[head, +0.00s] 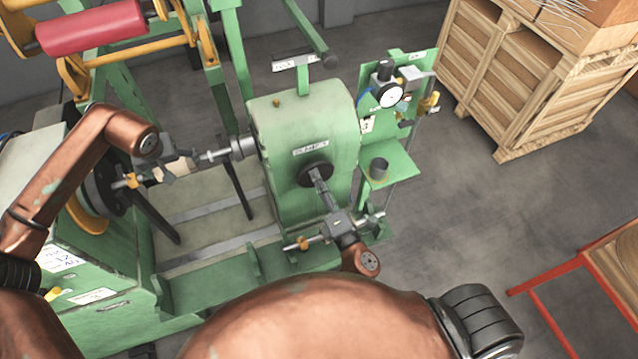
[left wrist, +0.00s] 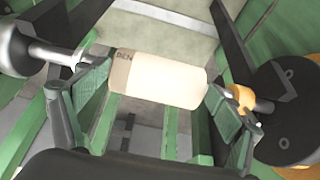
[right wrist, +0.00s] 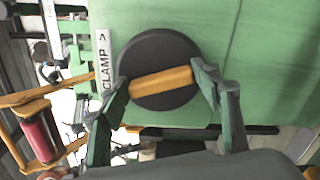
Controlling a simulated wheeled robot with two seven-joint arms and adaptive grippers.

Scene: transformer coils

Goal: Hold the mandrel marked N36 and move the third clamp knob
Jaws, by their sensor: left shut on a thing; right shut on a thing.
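The cream mandrel (left wrist: 165,82) lies between the fingers of my left gripper (left wrist: 158,88), with a spindle on the left and a dark disc on the right. Dark lettering at its left end is partly legible. In the head view my left gripper (head: 170,166) is at the machine's left side. My right gripper (right wrist: 160,84) is shut on the orange bar of a round black clamp knob (right wrist: 140,56). A "CLAMP >" label (right wrist: 103,60) is beside it. In the head view this knob (head: 309,175) is on the green housing's front, partly hidden by my right gripper (head: 322,190).
A gauge (head: 391,96) and a grey cup (head: 379,169) are on the green bracket right of the housing (head: 290,115). A red roll (head: 90,27) hangs upper left. A wooden crate (head: 525,85) stands upper right.

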